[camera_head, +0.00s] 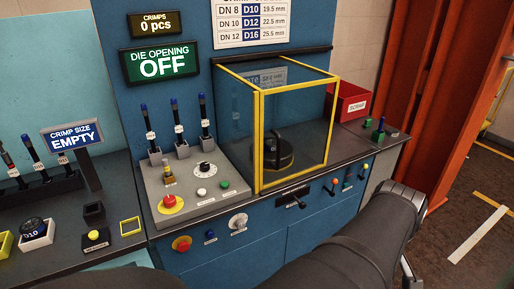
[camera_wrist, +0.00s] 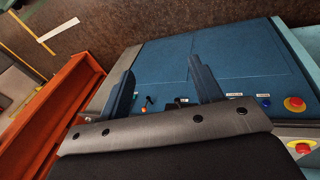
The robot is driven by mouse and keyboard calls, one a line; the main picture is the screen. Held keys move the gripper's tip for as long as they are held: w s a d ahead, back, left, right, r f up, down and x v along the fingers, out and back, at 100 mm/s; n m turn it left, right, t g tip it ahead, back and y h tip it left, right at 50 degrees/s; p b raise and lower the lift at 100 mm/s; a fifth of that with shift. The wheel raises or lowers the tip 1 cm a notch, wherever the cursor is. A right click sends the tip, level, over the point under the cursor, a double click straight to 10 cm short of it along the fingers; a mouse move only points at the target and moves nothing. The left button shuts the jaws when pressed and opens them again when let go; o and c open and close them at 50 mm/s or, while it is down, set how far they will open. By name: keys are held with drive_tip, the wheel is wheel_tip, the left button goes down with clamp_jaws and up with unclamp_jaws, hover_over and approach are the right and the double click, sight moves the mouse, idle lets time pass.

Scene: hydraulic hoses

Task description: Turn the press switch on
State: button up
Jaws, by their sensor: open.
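The press is the blue cabinet with a glass guard box (camera_head: 296,125) framed in yellow, a dark round part inside it. A sign on it (camera_head: 163,64) reads "DIE OPENING OFF". Its front edge carries a grey round knob (camera_head: 238,221), a black handle (camera_head: 291,198), and small toggles (camera_head: 331,189) farther right. Their labels are too small to read, so I cannot tell which is the press switch. My gripper (camera_wrist: 165,87) is open and empty in the wrist view, its two fingers in front of the blue cabinet. In the head view my dark arm covers the lower right.
A sloped panel (camera_head: 190,188) holds a red stop button (camera_head: 171,204) and a black dial. Another red stop button (camera_head: 181,243) is on the front. A red bin (camera_head: 348,103) stands right of the guard. The "CRIMP SIZE EMPTY" sign (camera_head: 72,134) is left. An orange post (camera_head: 440,90) rises at right.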

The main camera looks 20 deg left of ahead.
drive_tip(key=w+a+r+n+y, duration=0.1)
drive_tip(key=w+a+r+n, duration=0.1)
drive_tip(key=w+a, duration=0.35)
drive_tip(key=w+a+r+n, duration=0.1)
drive_tip(key=w+a+n, duration=0.1)
drive_tip(key=w, duration=0.6)
drive_tip(key=w+a+r+n+g, duration=0.1)
drive_tip(key=w+a, duration=0.1)
drive_tip(key=a, duration=0.3)
drive_tip(key=w+a+r+y, duration=0.1)
drive_tip(key=w+a, duration=0.2)
drive_tip(key=a, duration=0.3)
drive_tip(key=w+a+r+n+g, duration=0.1)
drive_tip(key=w+a, duration=0.1)
drive_tip(key=a, duration=0.3)
drive_tip(key=r+n+g, duration=0.1)
drive_tip(key=n, duration=0.2)
hover_over(169, 198)
wheel_tip(169, 198, down, 17)
drive_tip(key=shift+s+r, duration=0.1)
drive_tip(key=shift+r, duration=0.05)
